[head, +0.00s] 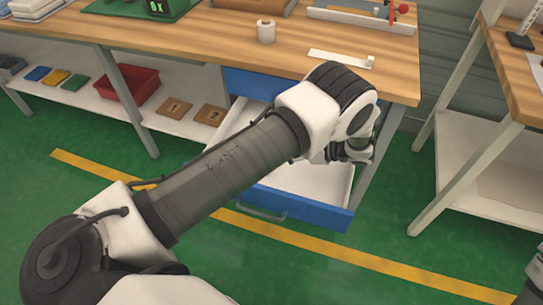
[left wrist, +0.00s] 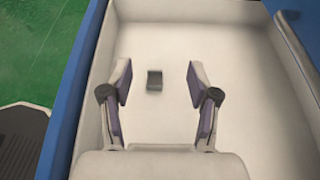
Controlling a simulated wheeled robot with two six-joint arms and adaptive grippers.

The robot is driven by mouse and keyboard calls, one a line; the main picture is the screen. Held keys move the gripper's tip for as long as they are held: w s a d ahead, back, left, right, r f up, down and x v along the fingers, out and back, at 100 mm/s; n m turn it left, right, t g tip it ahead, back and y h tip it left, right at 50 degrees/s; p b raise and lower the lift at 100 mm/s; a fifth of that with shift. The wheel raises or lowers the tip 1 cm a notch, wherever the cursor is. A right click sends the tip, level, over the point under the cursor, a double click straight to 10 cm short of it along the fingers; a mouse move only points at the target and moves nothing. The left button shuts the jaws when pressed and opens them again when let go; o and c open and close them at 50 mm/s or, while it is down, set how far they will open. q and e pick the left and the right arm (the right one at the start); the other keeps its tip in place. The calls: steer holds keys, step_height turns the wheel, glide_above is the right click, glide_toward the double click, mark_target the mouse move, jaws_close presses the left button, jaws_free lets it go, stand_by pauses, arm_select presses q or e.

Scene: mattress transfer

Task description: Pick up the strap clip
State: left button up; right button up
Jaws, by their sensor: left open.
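A small dark grey clip (left wrist: 154,80), which I take to be the strap clip, lies on the white floor of an open drawer in the left wrist view. My left gripper (left wrist: 158,68) is open above the drawer floor, with one finger on each side of the clip in the picture. No contact between the fingers and the clip shows. In the head view my left arm hides the clip and most of the gripper.
The blue-fronted drawer (head: 303,207) is pulled out under the wooden workbench (head: 215,45). Its walls rise around the gripper.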

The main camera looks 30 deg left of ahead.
arm_select(q)
steer(key=f+b, duration=0.5)
steer(key=s+f+b, duration=0.1)
steer(key=f+b, duration=0.2)
steer(key=shift+f, duration=0.15)
steer(key=x, duration=0.7)
steer(key=shift+a, duration=0.45)
steer(key=shift+d, duration=0.1)
steer(key=c, duration=1)
arm_select(e)
step_height(320, 180, down, 8)
steer(key=s, duration=0.1)
